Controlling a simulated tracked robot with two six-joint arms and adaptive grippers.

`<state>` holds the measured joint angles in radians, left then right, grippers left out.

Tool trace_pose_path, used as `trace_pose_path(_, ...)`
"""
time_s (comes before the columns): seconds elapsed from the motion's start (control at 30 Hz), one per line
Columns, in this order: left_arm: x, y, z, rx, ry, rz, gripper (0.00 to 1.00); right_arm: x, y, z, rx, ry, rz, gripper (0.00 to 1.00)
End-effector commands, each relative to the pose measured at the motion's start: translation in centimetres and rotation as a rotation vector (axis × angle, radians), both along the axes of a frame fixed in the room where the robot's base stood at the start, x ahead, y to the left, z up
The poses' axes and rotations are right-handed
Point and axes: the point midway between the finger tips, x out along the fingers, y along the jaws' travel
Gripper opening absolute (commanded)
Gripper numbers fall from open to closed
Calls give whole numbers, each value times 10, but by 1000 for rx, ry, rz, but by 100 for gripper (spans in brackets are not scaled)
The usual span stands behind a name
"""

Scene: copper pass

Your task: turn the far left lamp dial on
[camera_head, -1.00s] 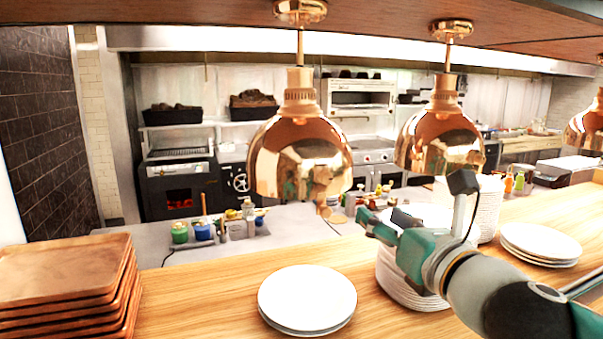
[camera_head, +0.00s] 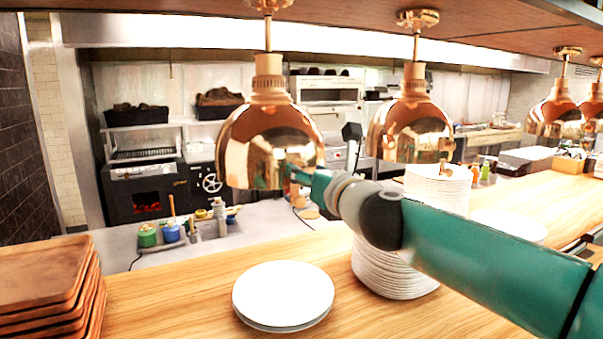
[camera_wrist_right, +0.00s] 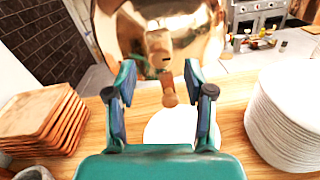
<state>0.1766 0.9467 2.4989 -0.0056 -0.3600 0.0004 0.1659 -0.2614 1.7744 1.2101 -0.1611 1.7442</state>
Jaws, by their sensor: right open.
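The far left copper lamp (camera_head: 265,140) hangs over the wooden counter, and its shiny dome fills the top of the right wrist view (camera_wrist_right: 200,35). A small copper dial (camera_wrist_right: 168,92) hangs below the dome in the wrist view, between my fingers and apart from both. In the head view this dial is mostly hidden by my gripper and cannot be made out clearly. My right gripper (camera_wrist_right: 160,68) is open and empty, with one finger on each side of the dial. In the head view it overlaps the lamp's lower right rim. My left gripper is not in view.
More copper lamps hang to the right, the nearest a second lamp (camera_head: 411,130). Below are a small plate stack (camera_head: 283,292), a taller plate stack (camera_head: 385,275) under my right arm, and wooden trays (camera_head: 45,275) at left. The counter front is clear between trays and plates.

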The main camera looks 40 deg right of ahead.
Motion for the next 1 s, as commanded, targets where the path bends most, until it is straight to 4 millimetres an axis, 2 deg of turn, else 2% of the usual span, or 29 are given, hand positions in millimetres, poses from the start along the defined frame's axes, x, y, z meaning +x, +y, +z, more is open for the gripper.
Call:
trace_pose_path(0.1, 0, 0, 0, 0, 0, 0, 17, 17, -5, 0, -1, 1, 1, 53)
trace_pose_path(0.2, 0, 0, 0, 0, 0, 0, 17, 24, -9, 0, 0, 1, 0, 53)
trace_pose_path(0.6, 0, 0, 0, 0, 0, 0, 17, 29, -12, 0, 0, 0, -1, 51)
trace_pose_path(0.9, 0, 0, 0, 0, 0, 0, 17, 29, -11, 0, 0, 0, -1, 1)
trace_pose_path(1.0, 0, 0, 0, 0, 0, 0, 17, 29, -11, 0, -1, 0, -1, 0)
